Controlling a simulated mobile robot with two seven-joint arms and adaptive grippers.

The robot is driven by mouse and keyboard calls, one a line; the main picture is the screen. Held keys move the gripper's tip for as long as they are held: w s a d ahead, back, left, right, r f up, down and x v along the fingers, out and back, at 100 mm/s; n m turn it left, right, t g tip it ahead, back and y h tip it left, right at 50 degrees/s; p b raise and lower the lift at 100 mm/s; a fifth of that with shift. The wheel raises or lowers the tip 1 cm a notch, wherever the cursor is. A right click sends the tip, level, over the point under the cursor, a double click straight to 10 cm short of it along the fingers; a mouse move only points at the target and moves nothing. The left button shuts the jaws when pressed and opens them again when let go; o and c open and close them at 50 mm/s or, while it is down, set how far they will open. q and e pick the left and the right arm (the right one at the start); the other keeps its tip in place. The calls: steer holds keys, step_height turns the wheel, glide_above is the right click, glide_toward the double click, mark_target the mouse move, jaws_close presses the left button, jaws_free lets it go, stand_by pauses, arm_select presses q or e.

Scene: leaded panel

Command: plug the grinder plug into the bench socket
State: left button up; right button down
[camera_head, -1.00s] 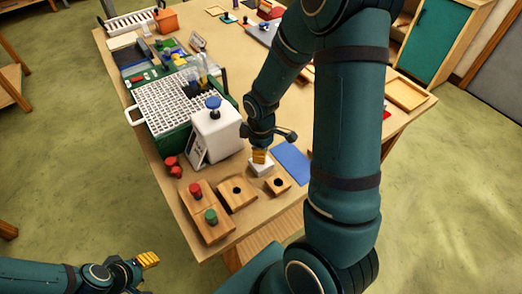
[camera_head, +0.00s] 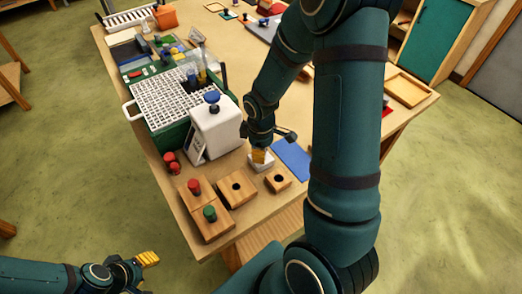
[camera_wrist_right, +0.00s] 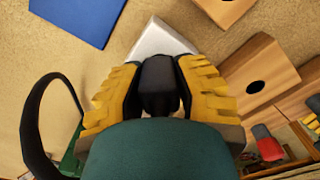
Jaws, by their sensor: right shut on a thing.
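My right gripper (camera_head: 258,156) is shut on the black grinder plug (camera_wrist_right: 158,84), which sits between its yellow fingers in the right wrist view. The white bench socket (camera_head: 262,167) lies on the bench right at these fingertips. In the right wrist view the white socket (camera_wrist_right: 160,38) shows just beyond the plug, partly covered by it. I cannot tell whether the plug touches the socket or enters it; the contact is hidden. My left gripper (camera_head: 147,259) is off the bench's near left side, away from everything; its jaw gap does not show.
A white box with a blue knob (camera_head: 214,130) stands left of the socket. Wooden blocks with holes (camera_head: 237,188) and with red and green knobs (camera_head: 205,210) lie near the front edge. A blue sheet (camera_head: 292,160) lies right of the socket. A black loop (camera_wrist_right: 35,130) curves beside the gripper.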

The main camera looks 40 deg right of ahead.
steer(key=shift+f, duration=0.3)
steer(key=c, duration=0.7)
jaws_free()
steer(key=shift+r, duration=0.2)
step_height(320, 180, up, 12)
steer(key=shift+f, duration=0.15)
